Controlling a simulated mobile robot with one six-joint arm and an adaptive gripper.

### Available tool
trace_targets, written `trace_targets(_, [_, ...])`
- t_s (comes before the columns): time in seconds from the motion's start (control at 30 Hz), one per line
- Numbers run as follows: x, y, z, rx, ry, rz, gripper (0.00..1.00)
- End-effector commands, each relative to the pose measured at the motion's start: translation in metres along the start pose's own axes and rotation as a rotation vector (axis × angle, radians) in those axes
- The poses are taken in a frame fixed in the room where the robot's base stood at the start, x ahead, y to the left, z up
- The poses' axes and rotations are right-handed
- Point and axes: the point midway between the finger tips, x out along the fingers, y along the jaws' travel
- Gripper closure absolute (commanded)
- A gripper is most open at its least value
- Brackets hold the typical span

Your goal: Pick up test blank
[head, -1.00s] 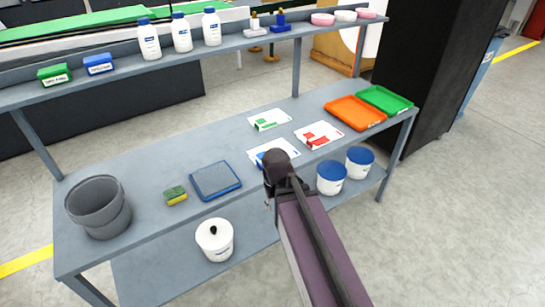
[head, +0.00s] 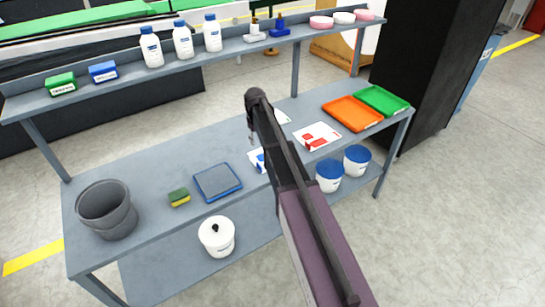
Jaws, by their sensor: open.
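Flat white blanks lie on the grey workbench (head: 150,165). The red-marked blank (head: 326,131) is in full view at the middle right. The blue-marked blank (head: 257,161) is partly hidden behind my arm. Only a white edge of the blank (head: 284,117) behind it shows; its green marking is hidden by my arm. My gripper (head: 251,137) hangs at the end of the arm, seen small and mostly from behind. It is open and appears empty, in front of the bench between the blue-marked and green-marked blanks in the picture. Its height above the bench is hard to tell.
An orange tray (head: 352,113) and a green tray (head: 382,100) sit at the right end. A blue-rimmed grey pad (head: 217,181), a sponge (head: 179,198) and a grey bucket (head: 106,209) are on the left. The upper shelf (head: 131,73) holds bottles and boxes.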

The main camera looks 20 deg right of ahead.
Motion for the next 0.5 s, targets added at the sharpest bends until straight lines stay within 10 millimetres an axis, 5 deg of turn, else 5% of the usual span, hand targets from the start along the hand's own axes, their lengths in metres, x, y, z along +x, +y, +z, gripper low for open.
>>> trace_targets(0.5, [0.0046, -0.0007, -0.0011, -0.002, 0.000, 0.000, 0.54])
